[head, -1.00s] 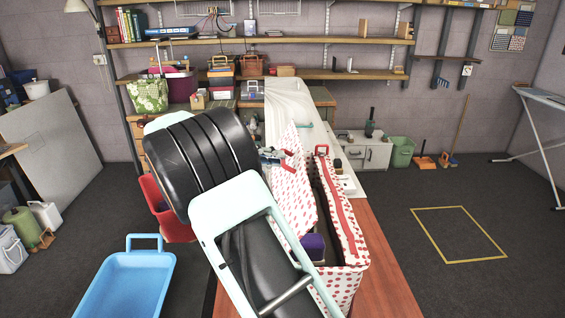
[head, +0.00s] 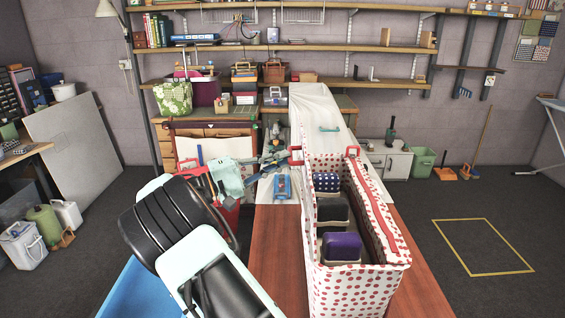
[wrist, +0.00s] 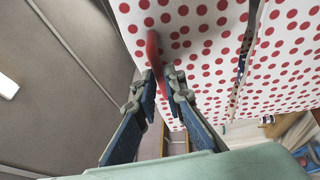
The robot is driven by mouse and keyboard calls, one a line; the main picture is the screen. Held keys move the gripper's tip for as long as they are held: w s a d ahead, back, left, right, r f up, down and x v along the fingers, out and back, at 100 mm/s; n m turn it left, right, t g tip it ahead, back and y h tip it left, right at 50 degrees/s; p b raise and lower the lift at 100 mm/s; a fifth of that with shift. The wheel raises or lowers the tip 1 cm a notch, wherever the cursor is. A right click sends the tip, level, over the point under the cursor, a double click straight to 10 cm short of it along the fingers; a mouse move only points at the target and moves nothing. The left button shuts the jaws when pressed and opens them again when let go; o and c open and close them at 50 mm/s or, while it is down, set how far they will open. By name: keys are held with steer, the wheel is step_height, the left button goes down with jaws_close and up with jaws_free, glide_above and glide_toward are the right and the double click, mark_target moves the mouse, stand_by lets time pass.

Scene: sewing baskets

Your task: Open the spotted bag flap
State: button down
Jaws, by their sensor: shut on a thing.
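The white bag with red spots (head: 355,290) stands on the wooden bench top, with its top open. Its spotted flap (head: 308,195) is swung out to the left and shows as a narrow, nearly edge-on panel. In the wrist view the flap (wrist: 190,35) fills the upper middle. My gripper (head: 285,160) is at the flap's far left side, beside a red handle (head: 296,155). In the wrist view my gripper (wrist: 166,80) is shut on this red handle (wrist: 154,55). The exact contact is partly hidden by the fingers.
Inside the bag are a navy dotted item (head: 326,182), a dark box (head: 333,209) and a purple box (head: 341,247). A blue tub (head: 118,296) is at lower left, partly behind my arm. A white cloth (head: 315,110) lies behind the bag.

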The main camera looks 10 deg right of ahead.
steer(key=shift+a+f, duration=0.2)
steer(key=shift+f, duration=0.25)
steer(key=c, duration=2)
jaws_free()
steer(key=shift+d, duration=0.1)
steer(key=shift+r, duration=0.1)
steer(key=v, duration=1.2)
steer(key=shift+r, duration=0.1)
